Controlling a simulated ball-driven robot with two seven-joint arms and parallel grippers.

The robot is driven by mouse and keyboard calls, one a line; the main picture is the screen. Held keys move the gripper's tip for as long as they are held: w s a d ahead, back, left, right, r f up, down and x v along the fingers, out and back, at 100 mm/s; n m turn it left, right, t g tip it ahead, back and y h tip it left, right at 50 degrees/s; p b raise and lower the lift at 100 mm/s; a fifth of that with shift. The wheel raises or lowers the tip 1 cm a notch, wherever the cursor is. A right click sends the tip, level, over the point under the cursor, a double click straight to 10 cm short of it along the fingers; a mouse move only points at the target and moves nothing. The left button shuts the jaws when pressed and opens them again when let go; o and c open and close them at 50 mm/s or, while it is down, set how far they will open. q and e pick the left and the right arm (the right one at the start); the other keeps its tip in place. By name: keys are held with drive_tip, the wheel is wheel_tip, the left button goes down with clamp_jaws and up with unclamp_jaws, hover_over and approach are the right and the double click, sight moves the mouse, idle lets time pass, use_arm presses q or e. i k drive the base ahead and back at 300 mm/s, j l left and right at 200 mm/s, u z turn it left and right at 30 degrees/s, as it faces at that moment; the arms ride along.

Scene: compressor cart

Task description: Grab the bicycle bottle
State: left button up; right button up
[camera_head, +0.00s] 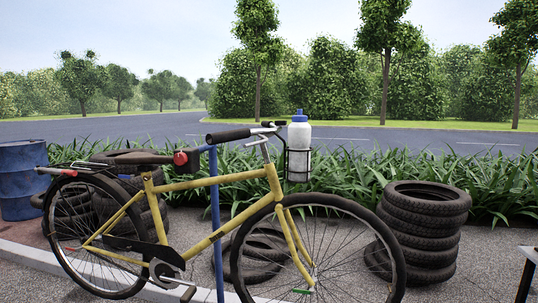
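In the head view, a white bottle (299,134) with a blue cap stands upright in a black wire holder (299,166) at the front of a yellow bicycle (216,181). The holder is beside the handlebar, and its wires cover the lower part of the bottle. The bicycle stands side-on, with its front wheel to the right. Neither of my grippers shows in this view, so nothing is seen touching the bottle.
A blue post (214,205) stands at the bicycle. Stacked tires (424,228) are at the right, with more tires behind the bicycle. A blue barrel (20,180) is at the left edge. A dark table-like corner (528,262) shows at lower right. Green plants line the back.

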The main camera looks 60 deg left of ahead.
sight(299, 131)
drive_tip(key=u, duration=1.6)
